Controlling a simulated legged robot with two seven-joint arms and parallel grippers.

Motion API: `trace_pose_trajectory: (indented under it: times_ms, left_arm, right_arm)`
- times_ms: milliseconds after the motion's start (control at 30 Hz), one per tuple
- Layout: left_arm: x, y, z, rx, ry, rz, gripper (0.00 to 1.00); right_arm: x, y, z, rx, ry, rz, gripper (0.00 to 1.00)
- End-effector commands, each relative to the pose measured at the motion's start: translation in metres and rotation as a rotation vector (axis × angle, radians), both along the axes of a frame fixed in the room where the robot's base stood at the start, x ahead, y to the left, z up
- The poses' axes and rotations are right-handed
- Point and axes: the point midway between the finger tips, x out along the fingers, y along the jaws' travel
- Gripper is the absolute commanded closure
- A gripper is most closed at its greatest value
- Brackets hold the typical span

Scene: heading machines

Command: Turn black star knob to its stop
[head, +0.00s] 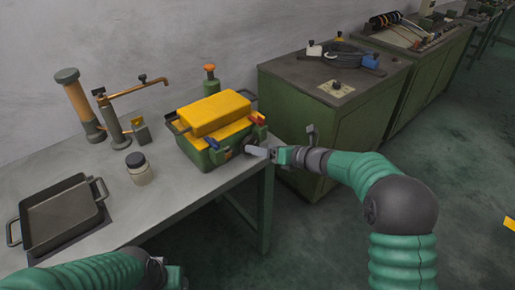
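A green machine with a yellow top (214,114) stands at the right end of the grey workbench. A dark shape that looks like the black star knob (249,142) shows on its front right side, small and partly covered by my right gripper. My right gripper (258,152) points left, its pale fingers at or very close to that knob. I cannot tell whether they touch it or how far apart they are. My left gripper (174,277) is low at the bottom edge, away from the machine, mostly hidden or cut off.
On the workbench (112,190) stand a black tray (62,218), a jar with a dark lid (139,168) and an orange-and-grey post (80,104). A green bottle with an orange top (211,80) is behind the machine. A green cabinet (300,110) stands to the right.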

Motion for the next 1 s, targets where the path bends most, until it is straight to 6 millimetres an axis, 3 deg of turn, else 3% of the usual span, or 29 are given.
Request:
trace_pose_trajectory:
  times_ms: [167,467,933,1000]
  left_arm:
    - [0.0,0.0,0.0,0.0,0.0,0.001,0.45]
    - [0.0,0.0,0.0,0.0,0.0,0.001,0.45]
    - [0.0,0.0,0.0,0.0,0.0,0.001,0.45]
    - [0.0,0.0,0.0,0.0,0.0,0.001,0.45]
  right_arm:
    - [0.016,0.019,-0.008,0.0,-0.001,0.001,0.14]
    - [0.02,0.022,-0.01,0.0,-0.001,-0.001,0.14]
    - [0.02,0.021,-0.01,-0.001,0.001,-0.003,0.73]
    - [0.02,0.021,-0.01,-0.001,0.001,-0.003,0.76]
